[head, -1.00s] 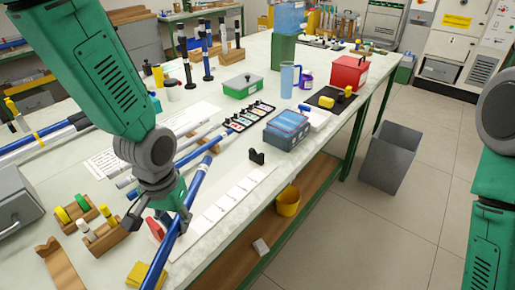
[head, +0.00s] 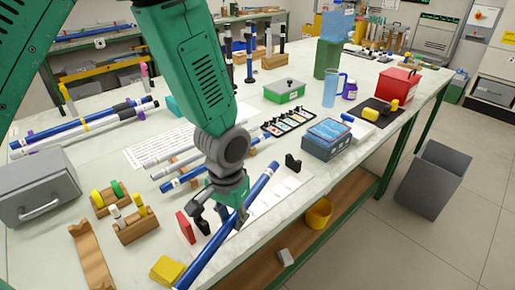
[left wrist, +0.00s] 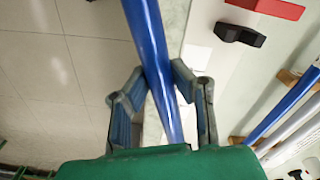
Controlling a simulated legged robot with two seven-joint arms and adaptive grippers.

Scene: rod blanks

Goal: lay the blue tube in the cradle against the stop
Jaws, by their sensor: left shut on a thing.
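My left gripper (head: 228,218) is shut on a blue tube (head: 205,264), gripping it partway along. The tube slants from the table's front edge up to the right; in the left wrist view the tube (left wrist: 148,38) runs between the fingers. The cradle seems to be two black notched supports, a far one (head: 293,163) and a near one (head: 201,221) partly behind my fingers. A red block (head: 185,227), probably the stop, stands beside the near support. In the left wrist view the near support (left wrist: 240,35) and red block (left wrist: 275,8) are right of the tube, apart from it.
More tubes lie on a rack (head: 205,171) behind my gripper. A blue-lidded box (head: 327,139) stands beyond the far support. Wooden holders (head: 137,228) and a yellow block (head: 168,270) are at left. A yellow bin (head: 318,213) sits on the lower shelf.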

